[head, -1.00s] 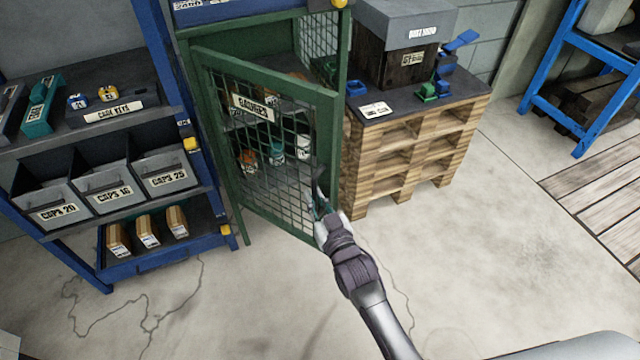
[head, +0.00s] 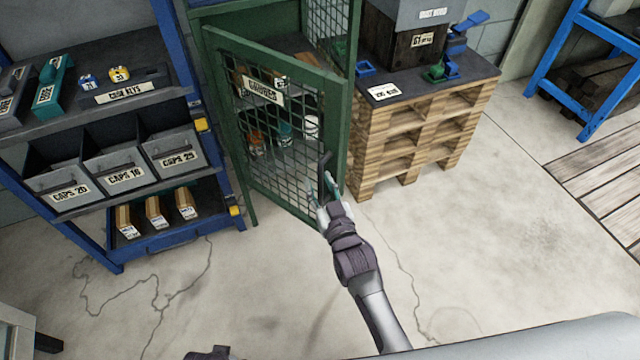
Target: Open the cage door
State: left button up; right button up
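The green cage door (head: 340,125) has a mesh panel and a white label plate. It stands ajar, hinged at its left side, with its free right edge swung out toward me. A dark upright handle (head: 324,172) is near that free edge. My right gripper (head: 322,190) is at the handle, its two fingers spread apart with the handle between or just beyond them; contact cannot be told. The green cage (head: 325,35) behind holds several small items, partly hidden by the mesh.
A blue shelf rack (head: 95,125) with grey bins stands close on the left. A wooden pallet stack (head: 410,140) with a dark top stands right of the door. A blue rack (head: 560,50) is at the far right. The floor in front is clear.

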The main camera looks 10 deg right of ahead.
jog(key=shift+s, duration=0.15)
jog(key=shift+s+d+f, duration=0.1)
jog(key=shift+s+d, duration=0.05)
jog(key=shift+s, duration=0.2)
jog(key=v, duration=1.1)
